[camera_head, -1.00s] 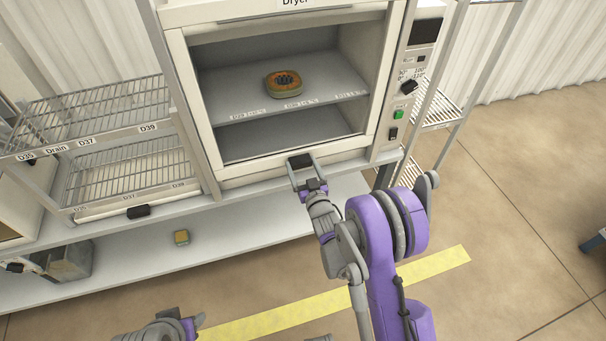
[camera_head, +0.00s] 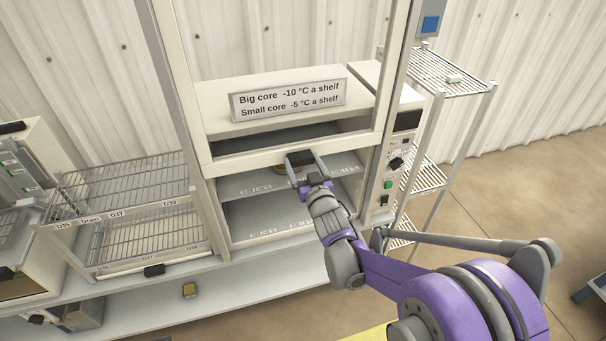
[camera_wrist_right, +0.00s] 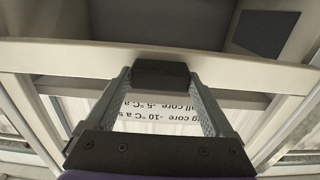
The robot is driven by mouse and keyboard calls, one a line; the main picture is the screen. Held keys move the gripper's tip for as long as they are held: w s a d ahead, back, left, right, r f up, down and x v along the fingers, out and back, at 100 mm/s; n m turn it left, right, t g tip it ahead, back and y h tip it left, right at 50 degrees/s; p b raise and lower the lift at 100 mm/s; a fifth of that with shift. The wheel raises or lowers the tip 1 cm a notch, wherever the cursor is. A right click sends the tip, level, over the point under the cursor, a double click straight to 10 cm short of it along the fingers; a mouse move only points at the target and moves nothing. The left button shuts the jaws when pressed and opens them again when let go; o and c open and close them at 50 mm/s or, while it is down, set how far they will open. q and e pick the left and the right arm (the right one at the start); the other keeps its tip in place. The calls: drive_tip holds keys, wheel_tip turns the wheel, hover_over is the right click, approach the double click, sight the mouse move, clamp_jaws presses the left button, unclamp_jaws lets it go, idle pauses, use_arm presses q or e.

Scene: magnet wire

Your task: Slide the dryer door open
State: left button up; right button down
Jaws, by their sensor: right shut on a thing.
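The dryer (camera_head: 215,215) stands in the middle of the head view. Its white-framed sliding door (camera_head: 240,161) is raised, with its bottom rail across the upper part of the chamber and its upper part beyond the picture's top. My right gripper (camera_head: 301,166) is shut on the black door handle (camera_head: 298,157) at the middle of that rail. In the wrist view the handle (camera_wrist_right: 160,75) sits between the fingers against the rail (camera_wrist_right: 60,55). The lower chamber and its shelves show open below the rail. My left gripper is not in view.
A round core (camera_head: 280,168) on the upper shelf is mostly hidden by my gripper and the rail. Wire drain racks (camera_head: 130,215) stand left, a wire shelf unit (camera_head: 450,75) right. A small yellowish block (camera_head: 190,290) lies on the lower ledge.

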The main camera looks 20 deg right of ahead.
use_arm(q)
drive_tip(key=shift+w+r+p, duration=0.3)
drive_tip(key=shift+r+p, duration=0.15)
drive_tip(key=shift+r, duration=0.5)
use_arm(e)
drive_tip(key=shift+r, duration=1.7)
unclamp_jaws()
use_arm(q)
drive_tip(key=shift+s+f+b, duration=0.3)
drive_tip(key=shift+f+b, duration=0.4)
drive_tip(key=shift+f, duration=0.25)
use_arm(e)
drive_tip(key=s, duration=1.1)
drive_tip(key=shift+d, duration=0.2)
drive_tip(key=shift+f, duration=0.1)
drive_tip(key=s+f+g, duration=0.6)
drive_tip(key=s+f, duration=0.1)
drive_tip(key=s, duration=0.5)
drive_tip(key=s+f+g, duration=0.6)
drive_tip(key=s+f, duration=0.1)
drive_tip(key=s, duration=0.5)
drive_tip(key=shift+s+g+h, duration=0.25)
drive_tip(key=shift+g+h, duration=0.05)
